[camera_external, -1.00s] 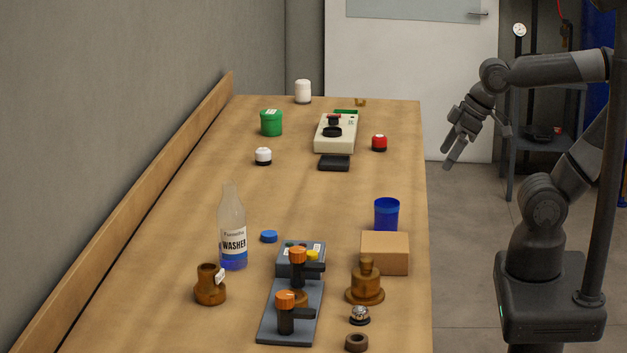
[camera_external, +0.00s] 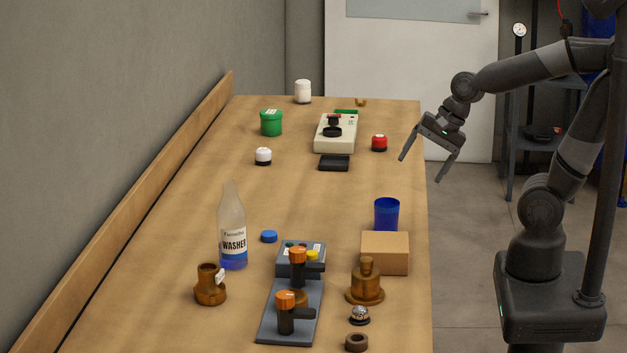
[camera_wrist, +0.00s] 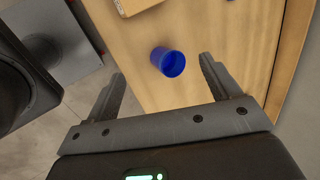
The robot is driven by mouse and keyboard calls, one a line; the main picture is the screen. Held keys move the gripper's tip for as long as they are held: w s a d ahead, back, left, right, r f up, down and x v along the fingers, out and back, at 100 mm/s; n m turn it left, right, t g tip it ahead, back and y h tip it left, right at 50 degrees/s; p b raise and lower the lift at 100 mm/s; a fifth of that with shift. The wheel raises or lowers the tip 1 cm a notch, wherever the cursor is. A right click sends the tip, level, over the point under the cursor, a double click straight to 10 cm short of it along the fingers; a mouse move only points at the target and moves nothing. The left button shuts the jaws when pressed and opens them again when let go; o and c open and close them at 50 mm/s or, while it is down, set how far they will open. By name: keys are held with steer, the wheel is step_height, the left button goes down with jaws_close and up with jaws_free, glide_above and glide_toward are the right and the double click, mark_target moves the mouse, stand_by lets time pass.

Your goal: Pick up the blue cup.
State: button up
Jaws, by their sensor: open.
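The blue cup (camera_external: 386,214) stands upright on the wooden table near its right edge, just behind a cardboard box. The box hides the lower part of the cup in the external view. In the wrist view the cup (camera_wrist: 168,62) shows beyond the fingertips and between their lines, with its open rim visible. My gripper (camera_external: 423,168) is open and empty. It is above and behind the cup, at the table's right edge, with its fingers pointing down. Its two fingers (camera_wrist: 163,85) also show spread in the wrist view.
The cardboard box (camera_external: 385,254) stands right in front of the cup. A brown metal fitting (camera_external: 366,284) and a grey two-handled valve block (camera_external: 290,312) are nearer. The table (camera_external: 330,205) left of the cup is clear.

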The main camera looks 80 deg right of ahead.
steer(key=w+d+f+m, duration=0.3)
steer(key=d+f+m, duration=0.3)
steer(key=m, duration=1.1)
glide_toward(375, 220)
steer(key=shift+w+d+f+h, duration=0.15)
steer(key=shift+w+f, duration=0.1)
steer(key=shift+f, duration=0.55)
steer(key=shift+w+f+h, duration=0.15)
steer(key=shift+w+f, duration=0.15)
steer(key=shift+f, duration=0.45)
steer(key=shift+x, duration=0.85)
steer(key=c, duration=1.1)
